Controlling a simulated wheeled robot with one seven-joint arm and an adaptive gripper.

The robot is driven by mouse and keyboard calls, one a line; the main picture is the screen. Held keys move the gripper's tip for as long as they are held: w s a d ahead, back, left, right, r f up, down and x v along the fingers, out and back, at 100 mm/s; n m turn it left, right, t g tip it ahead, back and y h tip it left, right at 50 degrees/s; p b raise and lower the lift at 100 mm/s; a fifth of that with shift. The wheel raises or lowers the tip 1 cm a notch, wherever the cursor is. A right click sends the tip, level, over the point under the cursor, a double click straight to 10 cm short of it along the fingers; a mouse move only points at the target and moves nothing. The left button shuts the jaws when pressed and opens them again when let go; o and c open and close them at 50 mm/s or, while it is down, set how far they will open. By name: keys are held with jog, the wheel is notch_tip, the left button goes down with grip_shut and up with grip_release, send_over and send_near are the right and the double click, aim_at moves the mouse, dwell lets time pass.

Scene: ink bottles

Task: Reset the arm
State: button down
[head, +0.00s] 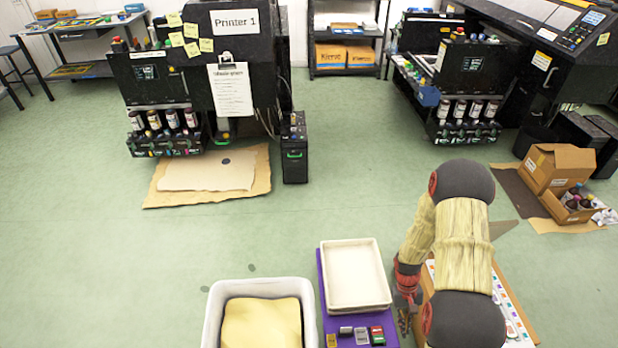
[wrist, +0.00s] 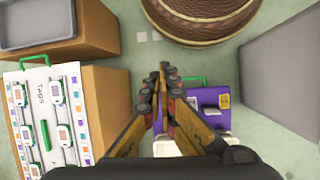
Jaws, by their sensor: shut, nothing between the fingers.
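My arm (head: 455,235) is bent in the lower right of the head view. My gripper (wrist: 163,85) points down in the wrist view with its fingertips together and nothing between them. In the head view my gripper (head: 405,310) is small and partly hidden, beside the purple mat. Ink bottles (head: 172,118) stand in a rack on the front of the left printer, and more bottles (head: 475,108) stand on the right machine.
A white tray (head: 355,275) sits on the purple mat (head: 330,322) with small cartridges in front. A white bin (head: 215,310) holding something yellow stands to its left. A cardboard box (head: 560,165) stands at right.

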jog(key=s+a+r+t, duration=0.1)
jog(key=a+r, duration=0.2)
jog(key=r, duration=1.1)
jog(key=a+r+t, duration=0.1)
jog(key=a+r, duration=0.2)
jog(key=r, duration=1.1)
jog(key=s+a+r+t+p, duration=0.1)
jog(key=s+a+r+t, duration=0.1)
jog(key=r, duration=0.7)
jog(key=s+a+r+t, duration=0.3)
jog(key=s+r, duration=0.1)
jog(key=r, duration=0.5)
jog(key=s+a+r+t+y+p, duration=0.1)
jog(key=s+a+r+t, duration=0.2)
jog(key=r, duration=0.6)
jog(key=shift+s+a+p, duration=0.35)
jog(key=shift+s, duration=0.25)
jog(key=shift+r, duration=0.1)
